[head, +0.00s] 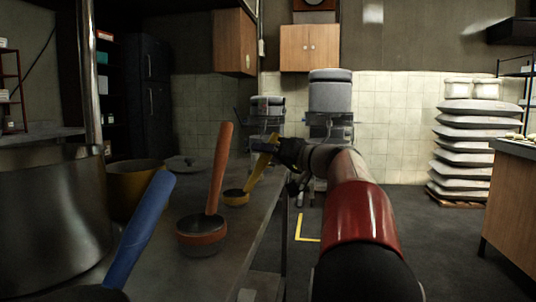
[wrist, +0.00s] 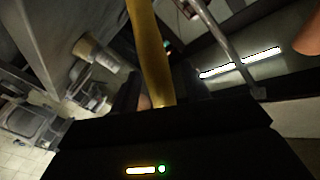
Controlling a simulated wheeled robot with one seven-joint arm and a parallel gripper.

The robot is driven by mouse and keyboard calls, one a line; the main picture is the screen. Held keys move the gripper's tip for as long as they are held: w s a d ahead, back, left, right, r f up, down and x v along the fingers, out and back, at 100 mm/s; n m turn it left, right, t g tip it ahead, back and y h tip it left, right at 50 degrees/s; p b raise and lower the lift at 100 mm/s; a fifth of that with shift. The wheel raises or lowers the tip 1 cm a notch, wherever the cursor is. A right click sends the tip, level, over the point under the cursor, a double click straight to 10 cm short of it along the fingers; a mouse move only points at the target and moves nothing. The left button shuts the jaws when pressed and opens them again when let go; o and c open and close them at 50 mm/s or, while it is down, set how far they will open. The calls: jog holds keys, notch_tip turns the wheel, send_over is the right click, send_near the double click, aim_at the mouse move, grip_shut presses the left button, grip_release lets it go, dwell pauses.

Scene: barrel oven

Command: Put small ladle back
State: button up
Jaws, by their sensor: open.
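The small ladle has a yellow handle (head: 260,165) and a small yellow-rimmed bowl (head: 236,197). It stands tilted on the counter in the head view, handle leaning up to the right. My gripper (head: 270,146) is at the top of this handle. In the wrist view the yellow handle (wrist: 148,45) runs down between the two dark fingers of my gripper (wrist: 158,90). The fingers are open around the handle; whether one touches it I cannot tell. The ladle's bowl cannot be made out in the wrist view.
The metal counter (head: 225,258) also holds an orange-handled ladle (head: 217,170), a blue-handled tool (head: 138,230), a yellow pot (head: 135,185), a large steel pot (head: 50,225) and a flat lid (head: 187,164). Stacked sacks (head: 470,150) stand at the right. The floor between is clear.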

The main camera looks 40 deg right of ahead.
jog(key=v, duration=0.7)
jog(key=shift+s+b, duration=0.25)
jog(key=shift+b, duration=0.1)
jog(key=shift+d, duration=0.1)
